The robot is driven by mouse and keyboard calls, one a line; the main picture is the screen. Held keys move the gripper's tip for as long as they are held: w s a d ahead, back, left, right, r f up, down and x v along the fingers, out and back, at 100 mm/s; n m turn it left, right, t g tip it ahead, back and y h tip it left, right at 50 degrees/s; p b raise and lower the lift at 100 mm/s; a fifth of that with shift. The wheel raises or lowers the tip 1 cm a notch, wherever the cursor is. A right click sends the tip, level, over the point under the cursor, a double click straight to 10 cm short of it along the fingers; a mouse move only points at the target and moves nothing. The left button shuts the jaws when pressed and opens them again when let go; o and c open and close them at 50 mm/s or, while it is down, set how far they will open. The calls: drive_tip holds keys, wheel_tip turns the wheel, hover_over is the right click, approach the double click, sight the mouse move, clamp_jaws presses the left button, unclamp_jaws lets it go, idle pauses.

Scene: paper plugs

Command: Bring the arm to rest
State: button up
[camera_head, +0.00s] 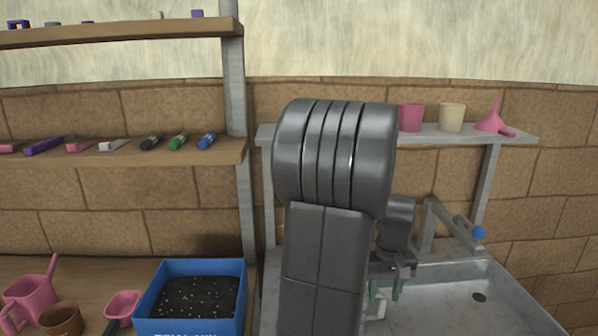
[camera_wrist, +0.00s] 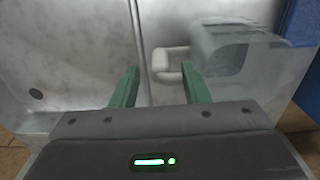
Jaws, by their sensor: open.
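My gripper (camera_head: 387,288) hangs over the left part of the grey sink (camera_head: 450,300), with my arm in front of it in the head view. In the wrist view its two green fingers (camera_wrist: 160,88) are spread apart with nothing between them. Below them is the grey metal of the sink and a small pale block-like shape (camera_wrist: 168,62) just past the fingers. I cannot tell what that shape is.
A blue soil box (camera_head: 196,292) stands left of the sink, beside a pink watering can (camera_head: 30,295), a brown pot (camera_head: 61,320) and a pink scoop (camera_head: 122,306). A tap (camera_head: 458,228) rises behind the sink. Shelves with markers and cups line the wall.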

sight(380, 319)
wheel_tip(380, 319, down, 5)
drive_tip(key=shift+f+b, duration=0.2)
drive_tip(key=shift+b, duration=0.1)
drive_tip(key=shift+r, duration=1.8)
